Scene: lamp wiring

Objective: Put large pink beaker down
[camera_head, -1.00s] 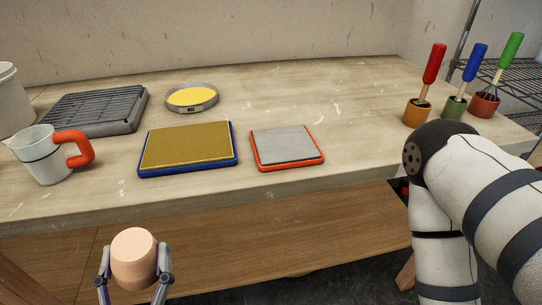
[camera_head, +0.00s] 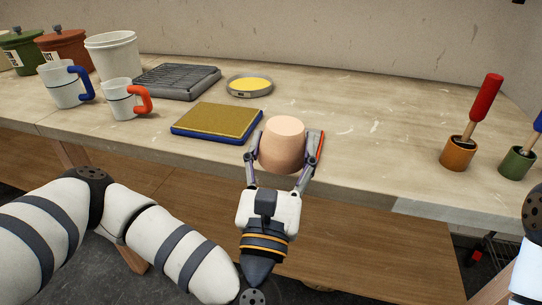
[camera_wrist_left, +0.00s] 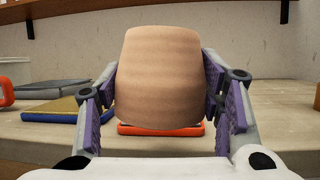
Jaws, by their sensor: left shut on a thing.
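My left gripper (camera_head: 283,158) is shut on the large pink beaker (camera_head: 282,143), a plain peach-pink vessel that looks upright. The beaker is also in the left wrist view (camera_wrist_left: 158,75), between the two fingers. It is at the table's front edge, in front of the small red-framed mat. In the head view the beaker and gripper hide most of that mat; only a red edge (camera_head: 320,146) shows. In the wrist view the mat's red rim (camera_wrist_left: 160,130) shows below and behind the beaker. Whether they touch is unclear. My right gripper is out of view.
A blue-framed mat with a gold top (camera_head: 217,122) lies left of the beaker. Behind are a grey ribbed tray (camera_head: 177,81) and a round yellow-topped scale (camera_head: 250,86). Jugs stand at left. Pots with tools (camera_head: 457,153) stand at right. The table right of the beaker is clear.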

